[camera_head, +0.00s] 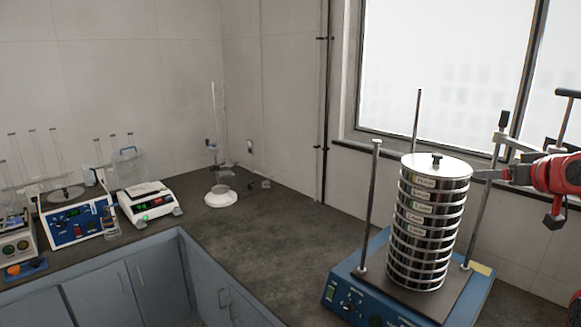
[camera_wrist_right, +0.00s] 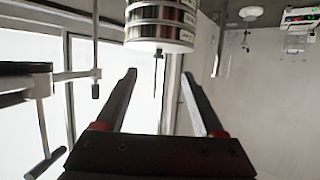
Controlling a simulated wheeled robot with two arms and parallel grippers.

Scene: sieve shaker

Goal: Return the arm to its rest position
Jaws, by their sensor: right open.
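My right gripper (camera_head: 488,175) is at the right of the head view, beside the top of the sieve stack, with its fingers pointing left toward the lid. In the right wrist view its two dark fingers (camera_wrist_right: 158,75) are spread apart with nothing between them. The stack of steel sieves (camera_head: 427,225) stands upright on the blue shaker (camera_head: 340,290), with a lid and black knob on top. In the right wrist view the sieve stack (camera_wrist_right: 160,25) shows upside down beyond the fingers. My left gripper is in neither view.
Upright metal rods (camera_head: 370,205) surround the stack. A clamp bar with a dark handle (camera_head: 568,93) is close to my right arm and also shows in the wrist view (camera_wrist_right: 28,75). Instruments (camera_head: 150,200) stand along the left bench. The middle benchtop (camera_head: 270,240) is clear.

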